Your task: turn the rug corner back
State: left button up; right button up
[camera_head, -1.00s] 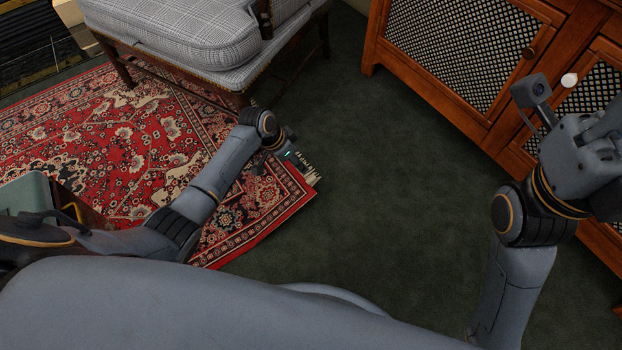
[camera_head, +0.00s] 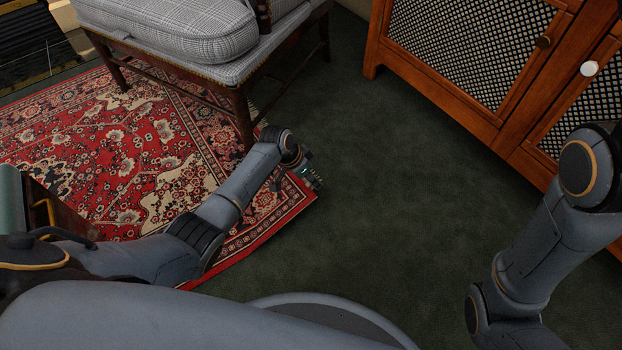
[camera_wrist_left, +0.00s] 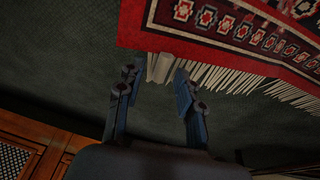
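The red patterned rug (camera_head: 130,150) lies on the dark green carpet, partly under the armchair. Its near right corner (camera_head: 306,199) is next to my left gripper (camera_head: 312,180). In the left wrist view, the rug (camera_wrist_left: 225,25) shows its red border and pale fringe (camera_wrist_left: 235,80). My left gripper (camera_wrist_left: 156,78) has its two fingers apart there, with a pale piece at the fringe's end between them. I cannot tell whether the fingers touch it. My right gripper is out of view; only its arm shows at the right.
A checked armchair (camera_head: 180,30) stands on the rug at the back. A box (camera_head: 50,205) sits at the left. Open carpet (camera_head: 390,190) lies between rug and cabinet.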

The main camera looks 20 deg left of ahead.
pick_arm(q)
jog(key=shift+c, duration=0.5)
grip_shut()
